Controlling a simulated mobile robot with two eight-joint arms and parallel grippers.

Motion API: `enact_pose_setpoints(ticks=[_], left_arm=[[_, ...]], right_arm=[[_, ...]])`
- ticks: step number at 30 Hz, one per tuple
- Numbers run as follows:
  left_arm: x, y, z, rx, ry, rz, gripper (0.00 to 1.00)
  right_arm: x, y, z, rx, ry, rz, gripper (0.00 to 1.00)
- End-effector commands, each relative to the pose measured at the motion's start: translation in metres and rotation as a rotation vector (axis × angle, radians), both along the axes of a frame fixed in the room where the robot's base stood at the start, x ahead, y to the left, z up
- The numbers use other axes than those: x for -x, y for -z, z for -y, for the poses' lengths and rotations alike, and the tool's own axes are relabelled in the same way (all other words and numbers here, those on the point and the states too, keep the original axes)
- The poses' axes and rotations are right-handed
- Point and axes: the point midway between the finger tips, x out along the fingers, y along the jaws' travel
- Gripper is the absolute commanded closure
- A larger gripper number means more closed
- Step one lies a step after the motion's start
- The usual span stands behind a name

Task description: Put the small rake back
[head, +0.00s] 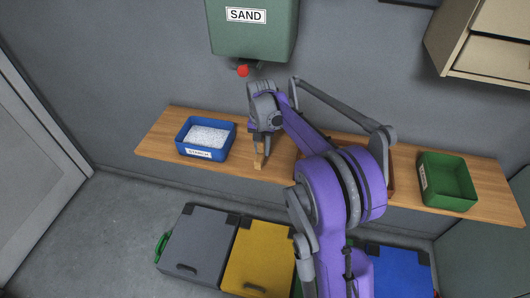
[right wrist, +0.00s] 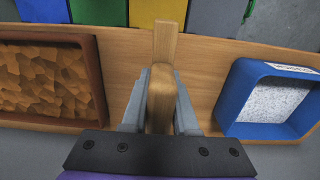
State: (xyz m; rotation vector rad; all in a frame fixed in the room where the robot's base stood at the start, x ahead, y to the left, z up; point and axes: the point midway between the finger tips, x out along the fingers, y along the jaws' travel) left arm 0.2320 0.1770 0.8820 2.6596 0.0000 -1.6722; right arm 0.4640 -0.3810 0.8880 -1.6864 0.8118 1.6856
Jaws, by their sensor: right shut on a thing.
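The small rake (head: 258,162) is light wood, with only its lower end showing below my right gripper (head: 261,147) in the head view. In the right wrist view my right gripper (right wrist: 160,105) is shut on the rake's wooden handle (right wrist: 161,88), with one finger on each side. A flat wooden piece (right wrist: 165,42) extends from it toward the shelf's front edge. The rake is over the wooden shelf (head: 160,140), right of the blue box. I cannot tell whether it touches the shelf. My left gripper is in neither view.
A blue box (head: 184,136) of white grains stands at left on the shelf. A brown tray (right wrist: 97,75) of sand-coloured chunks is mostly hidden by my arm in the head view. An empty green bin (head: 447,195) is at right. A green SAND hopper (head: 250,40) hangs above.

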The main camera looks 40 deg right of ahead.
Motion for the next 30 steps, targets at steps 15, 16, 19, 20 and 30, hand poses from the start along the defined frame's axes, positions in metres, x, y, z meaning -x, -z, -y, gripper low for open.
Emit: enact_pose_setpoints(ticks=[15,16,19,20,30], left_arm=[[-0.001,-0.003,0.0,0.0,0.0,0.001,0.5],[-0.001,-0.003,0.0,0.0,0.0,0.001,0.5],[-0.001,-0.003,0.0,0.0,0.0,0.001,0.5],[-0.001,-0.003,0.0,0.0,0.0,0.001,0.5],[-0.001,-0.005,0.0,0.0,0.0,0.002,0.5]], right_arm=[[-0.023,0.034,0.029,0.0,-0.001,0.0,1.0],[-0.023,0.036,0.029,0.0,-0.001,0.0,1.0],[-0.023,0.049,0.028,0.0,-0.001,0.0,1.0],[-0.023,0.054,0.028,0.0,-0.001,0.0,1.0],[-0.025,0.07,0.031,0.0,-0.001,0.0,1.0]])
